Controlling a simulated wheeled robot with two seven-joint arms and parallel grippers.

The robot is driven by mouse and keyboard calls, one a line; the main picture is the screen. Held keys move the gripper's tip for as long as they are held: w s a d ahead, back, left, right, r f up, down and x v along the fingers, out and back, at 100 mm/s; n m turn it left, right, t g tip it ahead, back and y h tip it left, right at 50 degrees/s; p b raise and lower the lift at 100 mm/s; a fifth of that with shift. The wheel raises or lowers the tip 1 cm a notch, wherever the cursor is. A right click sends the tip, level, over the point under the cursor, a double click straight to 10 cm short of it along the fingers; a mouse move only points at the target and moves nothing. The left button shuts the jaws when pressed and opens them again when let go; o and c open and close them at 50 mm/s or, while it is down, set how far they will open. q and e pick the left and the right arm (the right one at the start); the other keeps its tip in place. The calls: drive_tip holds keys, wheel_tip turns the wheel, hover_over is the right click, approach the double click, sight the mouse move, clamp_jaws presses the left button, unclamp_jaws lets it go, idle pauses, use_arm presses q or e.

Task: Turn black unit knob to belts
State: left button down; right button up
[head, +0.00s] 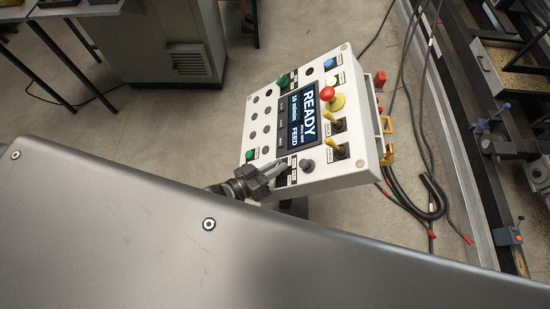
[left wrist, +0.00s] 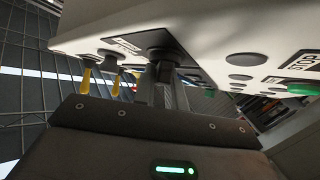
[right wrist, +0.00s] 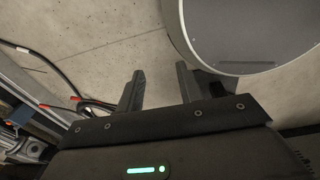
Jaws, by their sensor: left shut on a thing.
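The white control panel (head: 340,172) stands tilted in the middle of the head view. Its dark screen (head: 299,120) shows "READY" and "FEED" in large letters. My left gripper (head: 282,169) reaches the panel's lower edge. In the left wrist view its fingers (left wrist: 165,92) are shut on the black knob (left wrist: 166,54), which sits on a dark base. The fingers hide part of the knob and its label cannot be read. A grey round knob (head: 307,165) is just right of the gripper. My right gripper (right wrist: 157,90) is open and empty above the floor, out of the head view.
The panel also carries a red mushroom button (head: 327,94), yellow-handled levers (head: 333,147), a blue button (head: 330,63) and green buttons. Cables (head: 425,200) hang on the right beside machine rails. A broad grey metal cover (head: 130,230) fills the front. A grey cabinet (head: 165,45) stands behind.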

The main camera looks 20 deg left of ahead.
use_arm(q)
drive_tip(key=shift+s+d+f+n+y+p, duration=0.15)
drive_tip(key=shift+s+n+y+p, duration=0.1)
drive_tip(key=shift+n+y+p, duration=0.45)
drive_tip(key=shift+f+n+y+p, duration=0.25)
drive_tip(key=shift+n+y+p, duration=0.25)
drive_tip(key=shift+n+p, duration=0.1)
use_arm(e)
drive_tip(key=shift+a+r, duration=0.25)
drive_tip(key=shift+r, duration=0.65)
drive_tip(key=shift+a+r, duration=0.25)
drive_tip(key=shift+r, duration=0.6)
drive_tip(key=shift+d, duration=0.2)
use_arm(q)
drive_tip(key=c, duration=1.4)
unclamp_jaws()
drive_tip(key=shift+s, duration=0.1)
drive_tip(key=shift+c, duration=0.2)
use_arm(e)
drive_tip(key=shift+s+d, duration=0.1)
drive_tip(key=shift+d, duration=0.1)
use_arm(q)
drive_tip(key=shift+r, duration=0.15)
